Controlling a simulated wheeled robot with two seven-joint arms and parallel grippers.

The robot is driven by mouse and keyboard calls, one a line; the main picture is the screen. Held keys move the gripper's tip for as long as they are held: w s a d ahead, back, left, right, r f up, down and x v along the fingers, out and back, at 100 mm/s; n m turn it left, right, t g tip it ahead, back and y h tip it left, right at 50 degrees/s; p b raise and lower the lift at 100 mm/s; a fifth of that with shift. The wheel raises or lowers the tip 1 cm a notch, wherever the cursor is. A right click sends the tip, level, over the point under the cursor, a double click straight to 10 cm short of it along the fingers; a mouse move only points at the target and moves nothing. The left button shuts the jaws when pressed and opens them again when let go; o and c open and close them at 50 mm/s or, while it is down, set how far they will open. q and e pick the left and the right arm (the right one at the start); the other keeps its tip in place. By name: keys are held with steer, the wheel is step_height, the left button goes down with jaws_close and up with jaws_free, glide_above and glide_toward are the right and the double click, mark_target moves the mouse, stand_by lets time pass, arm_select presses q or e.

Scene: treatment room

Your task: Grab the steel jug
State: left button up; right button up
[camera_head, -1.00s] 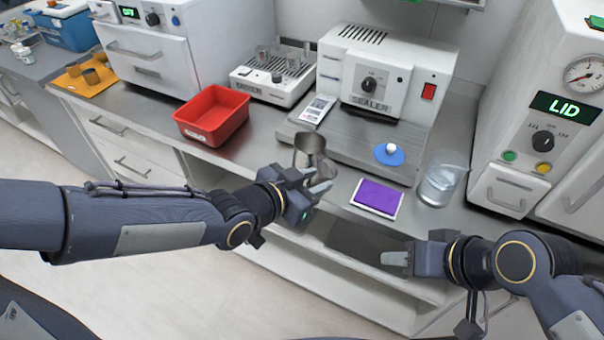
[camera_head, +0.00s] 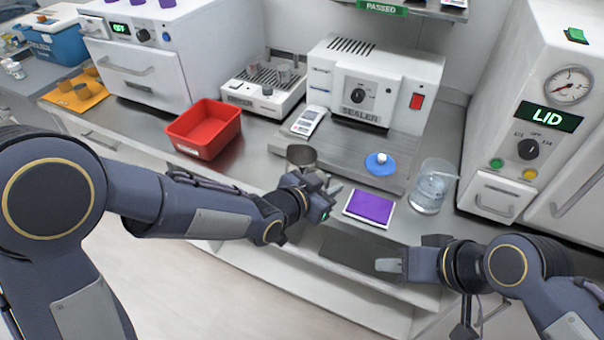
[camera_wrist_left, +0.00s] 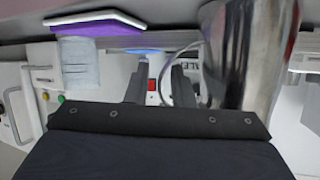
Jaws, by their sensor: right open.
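The steel jug (camera_head: 302,156) stands on the counter in front of the sealer, its lower part hidden behind my left gripper. My left gripper (camera_head: 331,189) is at the jug's near right side, low by the counter edge. In the left wrist view the shiny jug (camera_wrist_left: 240,55) fills the upper right, close to the camera. A thin curved handle reaches toward the open fingers (camera_wrist_left: 160,85); I cannot tell whether it lies between them. My right gripper (camera_head: 388,265) is open and empty, in front of the counter.
A purple pad (camera_head: 370,207) lies right of my left gripper, with a glass beaker (camera_head: 432,187) beyond it. A blue disc with a white knob (camera_head: 380,164) sits on the sealer's plate (camera_head: 340,151). A red bin (camera_head: 205,128) stands to the left.

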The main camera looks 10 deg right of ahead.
arm_select(q)
jaws_close()
steer(key=shift+r, duration=0.2)
steer(key=shift+r, duration=1.05)
steer(key=s+a+r+p, duration=0.3)
steer(key=s+r+p, duration=0.1)
steer(key=s+r, duration=0.6)
steer(key=shift+s+r, duration=0.3)
steer(key=shift+s, duration=1.45)
